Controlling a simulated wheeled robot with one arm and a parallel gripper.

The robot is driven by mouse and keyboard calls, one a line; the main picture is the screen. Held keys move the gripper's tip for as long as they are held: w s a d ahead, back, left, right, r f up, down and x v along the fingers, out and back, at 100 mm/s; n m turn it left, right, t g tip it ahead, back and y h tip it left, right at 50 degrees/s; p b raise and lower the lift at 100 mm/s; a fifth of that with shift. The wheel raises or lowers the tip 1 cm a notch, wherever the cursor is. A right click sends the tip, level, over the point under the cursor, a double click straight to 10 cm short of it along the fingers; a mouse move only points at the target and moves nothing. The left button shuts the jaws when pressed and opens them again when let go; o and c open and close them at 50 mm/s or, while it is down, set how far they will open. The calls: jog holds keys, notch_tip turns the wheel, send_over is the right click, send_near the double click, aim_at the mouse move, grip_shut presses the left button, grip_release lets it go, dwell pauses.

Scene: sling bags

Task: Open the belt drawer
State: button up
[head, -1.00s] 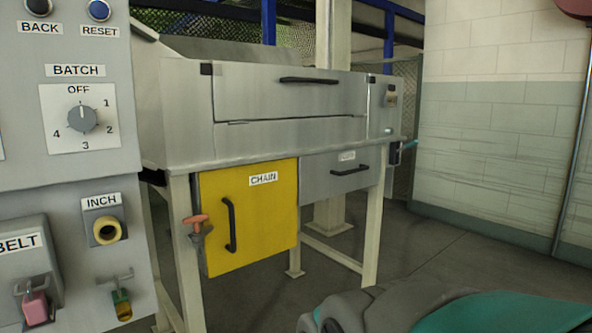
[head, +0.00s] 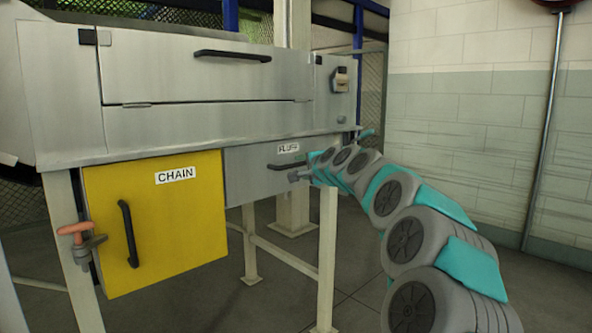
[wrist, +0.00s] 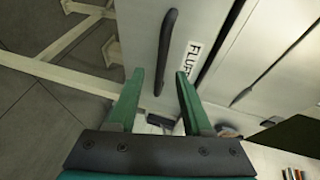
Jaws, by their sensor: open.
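No drawer labelled BELT shows in either view now. A grey drawer labelled FLUFF (head: 245,178) sits under the machine, right of the yellow door, and looks closed. Its black bar handle (head: 287,164) is partly hidden near my arm's end. My gripper (wrist: 159,75) is open, with green fingers. In the wrist view the FLUFF drawer's handle (wrist: 166,48) lies ahead, in line with the gap between the fingertips. I cannot tell whether the fingers reach around it; nothing is gripped. In the head view my gripper (head: 298,175) is small, beside the drawer front.
A yellow door labelled CHAIN (head: 165,245) is closed, with an orange-handled catch (head: 78,238) at its left edge. The machine's upper panel (head: 190,75) has a black handle. Pale frame legs (head: 327,260) stand below. Floor is open before the wall (head: 450,150).

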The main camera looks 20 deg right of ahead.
aim_at(297, 165)
jog(key=shift+w+d+f, duration=0.1)
jog(key=shift+w+d, duration=0.6)
jog(key=shift+w, duration=0.1)
jog(key=shift+x, duration=3.2)
jog(key=shift+c, duration=0.2)
grip_shut()
